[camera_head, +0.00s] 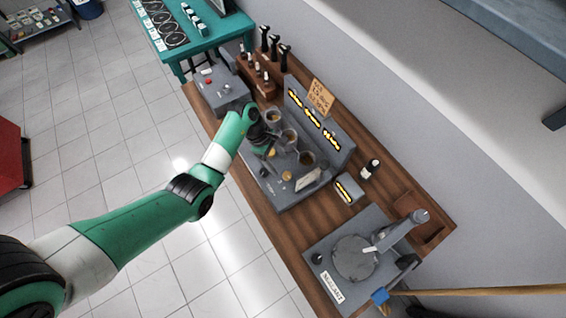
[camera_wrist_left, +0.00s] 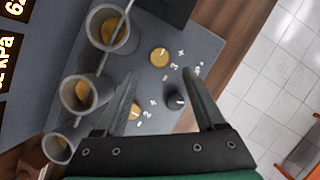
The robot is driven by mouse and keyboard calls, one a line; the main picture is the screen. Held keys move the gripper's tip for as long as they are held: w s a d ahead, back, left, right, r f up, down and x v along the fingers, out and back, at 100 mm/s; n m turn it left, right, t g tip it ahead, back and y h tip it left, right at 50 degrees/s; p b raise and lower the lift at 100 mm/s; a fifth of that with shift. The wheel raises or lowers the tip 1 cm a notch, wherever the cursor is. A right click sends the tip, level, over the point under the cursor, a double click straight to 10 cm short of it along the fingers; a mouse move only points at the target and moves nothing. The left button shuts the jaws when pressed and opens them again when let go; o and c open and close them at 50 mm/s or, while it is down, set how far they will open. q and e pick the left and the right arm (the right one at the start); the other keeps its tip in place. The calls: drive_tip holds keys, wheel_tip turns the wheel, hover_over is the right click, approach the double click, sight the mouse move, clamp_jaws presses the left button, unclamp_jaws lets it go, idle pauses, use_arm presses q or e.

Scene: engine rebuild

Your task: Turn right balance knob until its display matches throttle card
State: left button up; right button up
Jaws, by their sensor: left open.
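The grey console (camera_head: 285,198) stands on the wooden bench with three cups on it. Its display bank (camera_head: 318,121) with yellow digits is behind; part of it shows at the left wrist view's left edge (camera_wrist_left: 12,45). A brass knob (camera_head: 286,176) is toward the console's right end, probably the right balance knob (camera_wrist_left: 159,57). A second brass knob (camera_wrist_left: 135,110) shows near the left finger. My left gripper (camera_head: 268,150) is open above the console; its fingers (camera_wrist_left: 165,85) stand on either side of a dark knob (camera_wrist_left: 175,101). A tan written card (camera_head: 320,97) stands behind the displays; its text is unreadable.
A small display box (camera_head: 347,189) and a dark bottle (camera_head: 370,169) stand right of the console. A grey machine with a round plate (camera_head: 355,257) is farther right. A box with a red button (camera_head: 222,92) and a tool rack (camera_head: 262,78) stand left.

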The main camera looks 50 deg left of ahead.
use_arm(q)
drive_tip(key=v, duration=0.5)
idle(0.3)
